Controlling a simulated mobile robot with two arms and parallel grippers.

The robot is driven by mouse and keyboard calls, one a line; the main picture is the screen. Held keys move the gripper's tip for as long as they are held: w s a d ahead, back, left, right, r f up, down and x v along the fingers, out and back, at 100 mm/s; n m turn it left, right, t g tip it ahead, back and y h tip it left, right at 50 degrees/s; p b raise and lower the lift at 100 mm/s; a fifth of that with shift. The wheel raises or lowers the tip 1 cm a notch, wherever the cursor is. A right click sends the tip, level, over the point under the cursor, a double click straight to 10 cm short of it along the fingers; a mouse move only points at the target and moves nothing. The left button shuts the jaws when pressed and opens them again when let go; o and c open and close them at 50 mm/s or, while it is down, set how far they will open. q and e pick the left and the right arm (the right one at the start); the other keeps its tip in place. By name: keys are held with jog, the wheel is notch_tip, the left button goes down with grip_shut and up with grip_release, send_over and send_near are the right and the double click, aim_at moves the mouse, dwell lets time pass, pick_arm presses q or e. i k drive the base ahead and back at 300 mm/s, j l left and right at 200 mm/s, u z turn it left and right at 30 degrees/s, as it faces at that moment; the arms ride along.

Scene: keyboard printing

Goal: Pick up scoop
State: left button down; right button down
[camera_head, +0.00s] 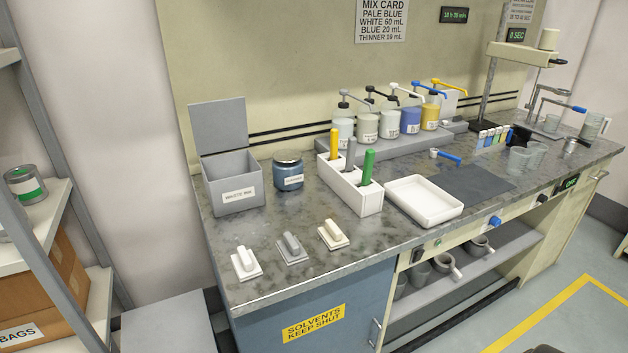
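A small scoop-like tool (449,157) with a blue handle and a pale round cup lies on the counter. It is just behind the dark mat (470,186), and its handle points right toward the mat's back edge. I cannot tell for certain that it is the scoop. Neither of my grippers is in view, and nothing is seen touching the tool.
A white tray (441,215) lies left of the mat. A white holder (340,188) with colored handles stands further left. Several pump bottles (411,120) stand on a raised ledge behind.

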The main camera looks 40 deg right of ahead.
aim_at(434, 153)
jog(key=z, duration=1.9)
jog(key=i+l, duration=0.2)
